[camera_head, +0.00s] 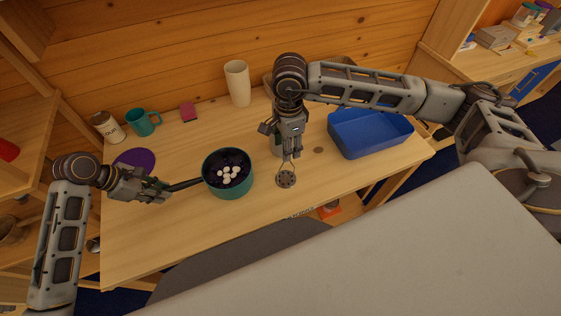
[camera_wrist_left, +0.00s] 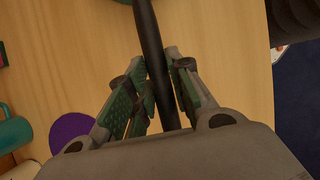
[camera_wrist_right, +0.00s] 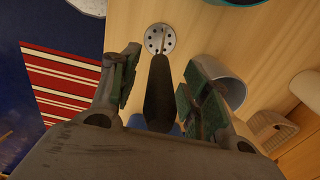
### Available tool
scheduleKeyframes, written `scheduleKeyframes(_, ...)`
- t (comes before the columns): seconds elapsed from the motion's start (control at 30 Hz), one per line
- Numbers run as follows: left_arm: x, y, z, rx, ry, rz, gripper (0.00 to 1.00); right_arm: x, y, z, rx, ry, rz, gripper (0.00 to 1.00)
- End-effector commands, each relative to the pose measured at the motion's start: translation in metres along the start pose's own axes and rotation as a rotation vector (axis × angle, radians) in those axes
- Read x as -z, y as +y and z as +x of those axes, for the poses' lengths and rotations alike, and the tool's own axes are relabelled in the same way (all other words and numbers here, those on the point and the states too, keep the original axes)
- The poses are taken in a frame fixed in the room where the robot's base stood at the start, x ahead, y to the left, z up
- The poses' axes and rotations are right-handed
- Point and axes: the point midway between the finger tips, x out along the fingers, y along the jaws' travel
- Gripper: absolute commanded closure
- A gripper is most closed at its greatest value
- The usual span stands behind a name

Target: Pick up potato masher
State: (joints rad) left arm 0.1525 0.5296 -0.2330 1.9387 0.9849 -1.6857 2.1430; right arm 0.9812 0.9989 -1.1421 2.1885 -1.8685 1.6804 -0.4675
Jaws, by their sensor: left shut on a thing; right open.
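The potato masher's round perforated metal head (camera_head: 286,179) shows above the table front, right of the pot. In the right wrist view its head (camera_wrist_right: 160,39) and dark handle (camera_wrist_right: 159,92) lie between my right fingers. My right gripper (camera_head: 284,131) is open around the handle, with gaps on both sides; it also shows in the right wrist view (camera_wrist_right: 163,72). My left gripper (camera_head: 163,188) is shut on the dark handle (camera_wrist_left: 150,40) of a teal pot (camera_head: 229,190). The masher's upper handle is hidden by my right gripper in the head view.
The pot holds several white round pieces (camera_head: 229,175). A blue bin (camera_head: 370,135) stands right of my right gripper. A tall cream cup (camera_head: 238,84), teal mug (camera_head: 143,122), can (camera_head: 107,127), pink block (camera_head: 188,112) and purple disc (camera_head: 135,159) stand at the back and left. The table's front left is clear.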

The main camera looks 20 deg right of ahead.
Motion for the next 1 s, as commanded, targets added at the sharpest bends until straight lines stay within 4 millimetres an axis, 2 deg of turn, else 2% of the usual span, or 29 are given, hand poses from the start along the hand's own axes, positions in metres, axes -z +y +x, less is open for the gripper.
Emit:
scheduleKeyframes(0.17, -0.0003, 0.0002, -0.0002, -0.001, -0.001, 0.0, 1.0, 0.0001, -0.0001, -0.0002, 0.0, 0.0, 0.0, 0.54)
scheduleKeyframes(0.53, -0.0003, 0.0002, -0.0002, -0.001, -0.001, 0.0, 1.0, 0.0001, -0.0001, -0.0002, 0.0, 0.0, 0.0, 1.0)
scheduleKeyframes(0.83, -0.0003, 0.0002, -0.0002, -0.001, -0.001, 0.0, 1.0, 0.0, -0.0003, -0.0015, 0.001, 0.0, 0.0, 1.0)
scheduleKeyframes(1.0, -0.0003, 0.0002, -0.0002, -0.001, -0.001, 0.0, 1.0, -0.0002, -0.0008, -0.0096, 0.003, -0.001, 0.0, 1.0)
